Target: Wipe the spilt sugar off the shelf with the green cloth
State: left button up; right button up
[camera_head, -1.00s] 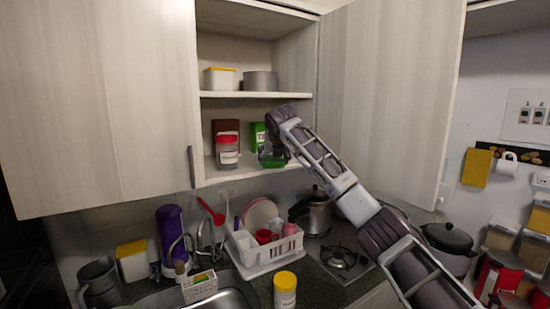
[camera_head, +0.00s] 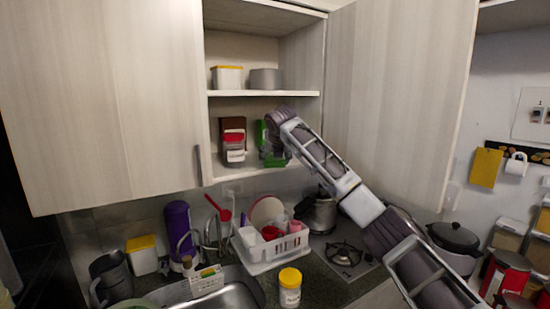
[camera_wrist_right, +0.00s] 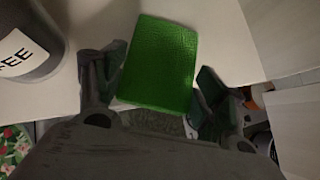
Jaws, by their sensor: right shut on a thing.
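The green cloth (camera_wrist_right: 160,62) shows in the right wrist view as a textured green rectangle between the fingers of my right gripper (camera_wrist_right: 158,85), which is shut on it. In the head view the right gripper (camera_head: 272,152) is inside the open cabinet, over the lower shelf (camera_head: 240,172), with some green showing at its fingers. The white shelf surface (camera_wrist_right: 95,115) also shows in the wrist view. I cannot make out the spilt sugar; the gripper and cloth hide part of the shelf. My left gripper is not in view.
A dark container (camera_wrist_right: 28,40) labelled "EE" is close left in the wrist view. The upper shelf (camera_head: 265,94) is overhead.

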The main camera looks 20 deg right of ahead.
aim_at(271, 156)
jog(key=shift+a+f, duration=0.15)
jog(key=shift+a+p, duration=0.4)
jog(key=shift+a, duration=0.3)
jog(key=shift+s+a, duration=0.1)
jog(key=shift+a, duration=0.6)
jog(key=shift+w, duration=0.2)
jog(key=shift+w, duration=1.3)
jog(key=shift+d, duration=0.2)
jog(key=shift+w+d, duration=0.15)
jog(key=shift+d, duration=1.1)
